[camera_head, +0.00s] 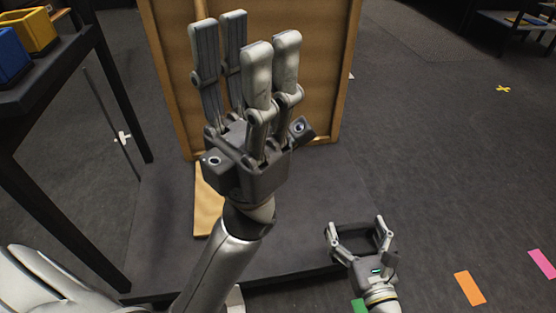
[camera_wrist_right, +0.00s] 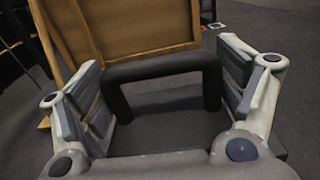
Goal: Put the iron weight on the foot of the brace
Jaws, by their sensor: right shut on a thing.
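The iron weight shows as a dark handle (camera_wrist_right: 160,66) between the fingers of my right gripper in the right wrist view; its lower body is hard to make out. My right gripper (camera_head: 358,226) is shut on the weight, low at the front right of the dark platform. The foot of the brace (camera_head: 207,198) is a pale wooden plank on the platform, at the base of a wooden panel, partly hidden behind my left gripper. My left gripper (camera_head: 245,45) points up in the foreground, its finger pairs apart and empty.
The large framed wooden panel (camera_head: 330,75) stands upright on the dark platform (camera_head: 310,190). A dark shelf (camera_head: 60,70) with a yellow bin (camera_head: 30,32) and a blue bin (camera_head: 10,60) is at left. Coloured tape marks (camera_head: 470,288) lie on the open floor at right.

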